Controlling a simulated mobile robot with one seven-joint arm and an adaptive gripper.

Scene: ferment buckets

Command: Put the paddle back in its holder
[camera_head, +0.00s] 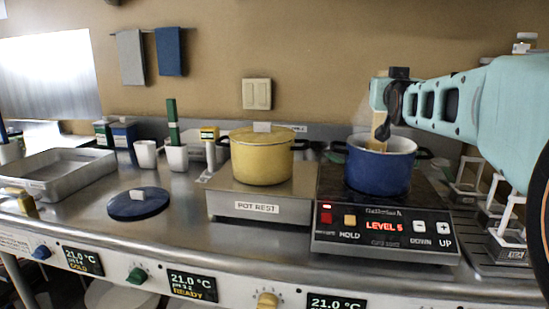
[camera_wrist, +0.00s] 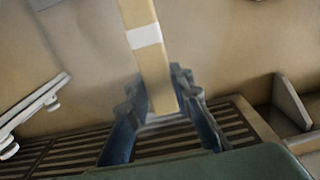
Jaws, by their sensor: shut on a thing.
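My gripper (camera_head: 382,122) is above the blue pot (camera_head: 378,172) on the hot plate, shut on a tan wooden paddle (camera_head: 378,141). The paddle's lower part reaches into the pot's mouth, and its lower end is hidden by the pot wall. In the wrist view the paddle (camera_wrist: 144,38), with a white band, stands between the blue fingers of my gripper (camera_wrist: 162,100). I cannot tell for sure which thing is the paddle's holder. A white cup (camera_head: 146,156) and a second white cup (camera_head: 176,159) with a tall green item stand at the left.
A yellow lidded pot (camera_head: 262,160) stands on the pot rest (camera_head: 232,206), left of the hot plate (camera_head: 385,228), which reads LEVEL 5. A blue lid (camera_head: 139,205) lies on the counter. A metal tray (camera_head: 60,178) is at far left. White-handled racks (camera_head: 468,188) stand at right.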

